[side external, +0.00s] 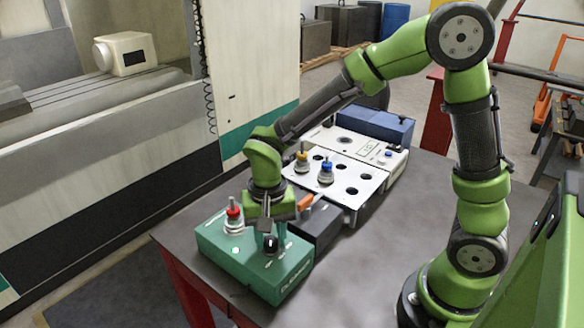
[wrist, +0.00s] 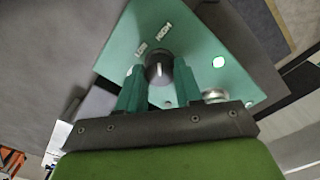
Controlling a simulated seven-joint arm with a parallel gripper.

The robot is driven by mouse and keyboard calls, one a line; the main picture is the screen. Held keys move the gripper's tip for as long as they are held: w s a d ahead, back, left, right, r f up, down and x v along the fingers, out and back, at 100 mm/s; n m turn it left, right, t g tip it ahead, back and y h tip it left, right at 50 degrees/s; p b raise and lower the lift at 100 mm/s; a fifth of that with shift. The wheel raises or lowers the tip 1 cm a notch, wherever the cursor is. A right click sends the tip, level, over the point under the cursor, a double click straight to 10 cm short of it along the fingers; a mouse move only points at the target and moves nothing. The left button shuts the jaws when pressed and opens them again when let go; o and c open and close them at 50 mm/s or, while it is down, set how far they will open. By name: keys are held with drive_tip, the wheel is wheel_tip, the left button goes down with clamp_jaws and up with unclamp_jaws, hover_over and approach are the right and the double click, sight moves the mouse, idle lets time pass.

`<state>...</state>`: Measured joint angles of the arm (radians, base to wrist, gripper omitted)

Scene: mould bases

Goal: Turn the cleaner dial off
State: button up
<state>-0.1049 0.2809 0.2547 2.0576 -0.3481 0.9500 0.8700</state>
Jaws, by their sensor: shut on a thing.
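The cleaner box (side external: 237,268) is a green box on the near left corner of the table, with lettering on its front. Its black dial (side external: 271,244) is on the top face, and it also shows in the wrist view (wrist: 158,70) with a white pointer line directed roughly toward the HIGH label, near LOW. My gripper (side external: 268,232) points down over the box, and its two green fingers (wrist: 159,76) are closed on either side of the dial. A lit pale green lamp (side external: 236,250) is on the box top, also bright in the wrist view (wrist: 218,62).
A red-topped tool in a metal holder (side external: 233,214) stands on the box close to my gripper. Behind is a white plate with holes (side external: 347,184), holding a yellow-topped tool (side external: 302,162) and a blue-topped tool (side external: 326,173). Bare table (side external: 350,270) lies to the right.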

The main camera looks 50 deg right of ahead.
drive_tip(key=n, duration=2.1)
drive_tip(key=shift+n, duration=0.3)
idle(0.4)
drive_tip(key=o, duration=1)
drive_tip(key=shift+r, duration=0.1)
